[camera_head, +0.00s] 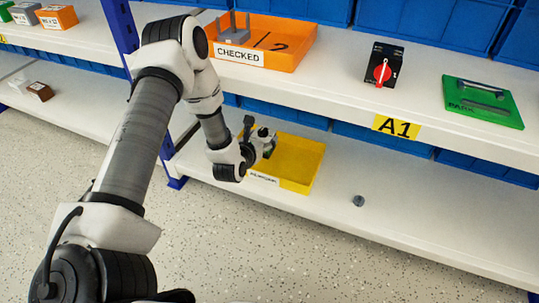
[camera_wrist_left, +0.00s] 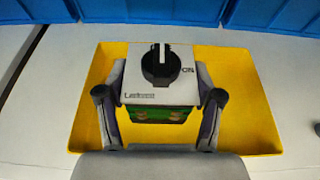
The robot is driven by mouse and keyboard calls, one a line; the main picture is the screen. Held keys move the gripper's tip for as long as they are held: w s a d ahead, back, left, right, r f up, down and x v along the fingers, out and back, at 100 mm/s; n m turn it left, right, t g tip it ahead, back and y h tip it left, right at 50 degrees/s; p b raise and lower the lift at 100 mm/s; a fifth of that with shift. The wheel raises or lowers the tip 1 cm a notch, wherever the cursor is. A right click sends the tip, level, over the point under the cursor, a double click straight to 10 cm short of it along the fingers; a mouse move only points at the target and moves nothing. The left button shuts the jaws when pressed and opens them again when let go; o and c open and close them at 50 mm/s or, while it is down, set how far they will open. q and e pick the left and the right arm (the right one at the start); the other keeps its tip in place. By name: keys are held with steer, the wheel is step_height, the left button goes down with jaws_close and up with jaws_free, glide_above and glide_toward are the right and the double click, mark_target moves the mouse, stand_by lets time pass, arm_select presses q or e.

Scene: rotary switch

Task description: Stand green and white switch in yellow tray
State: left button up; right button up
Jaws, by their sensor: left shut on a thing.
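The green and white switch (camera_wrist_left: 158,78) has a white face with a black knob, the print "ON" beside it, and a green body below. In the left wrist view my left gripper (camera_wrist_left: 159,105) is shut on it, one finger on each side. The yellow tray (camera_wrist_left: 250,108) spreads around and below the switch; whether the switch touches its floor I cannot tell. In the head view the yellow tray (camera_head: 303,165) is on the lower shelf, and my left gripper (camera_head: 262,146) is over its left part, with the switch small and partly hidden there. My right gripper is not in view.
An orange "CHECKED" tray (camera_head: 285,52) is on the upper shelf, above the yellow tray. A black box with a red knob (camera_head: 383,70) and a green "PARK" board (camera_head: 485,105) sit to its right. A small grey round piece (camera_head: 358,201) lies on the lower shelf, right of the yellow tray.

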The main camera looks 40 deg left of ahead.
arm_select(q)
step_height(320, 180, down, 6)
steer(key=b, duration=0.3)
steer(key=shift+f, duration=0.25)
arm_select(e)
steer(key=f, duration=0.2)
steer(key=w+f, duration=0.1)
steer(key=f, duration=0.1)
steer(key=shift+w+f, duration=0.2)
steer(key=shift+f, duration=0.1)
arm_select(q)
steer(key=shift+r, duration=0.15)
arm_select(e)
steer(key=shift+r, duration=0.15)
arm_select(q)
steer(key=o, duration=1.4)
steer(key=shift+o, duration=0.2)
steer(key=shift+s+r, duration=0.1)
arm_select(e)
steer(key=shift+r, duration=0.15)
arm_select(q)
steer(key=p+v, duration=0.6)
steer(key=v, duration=0.5)
steer(key=shift+s, duration=0.4)
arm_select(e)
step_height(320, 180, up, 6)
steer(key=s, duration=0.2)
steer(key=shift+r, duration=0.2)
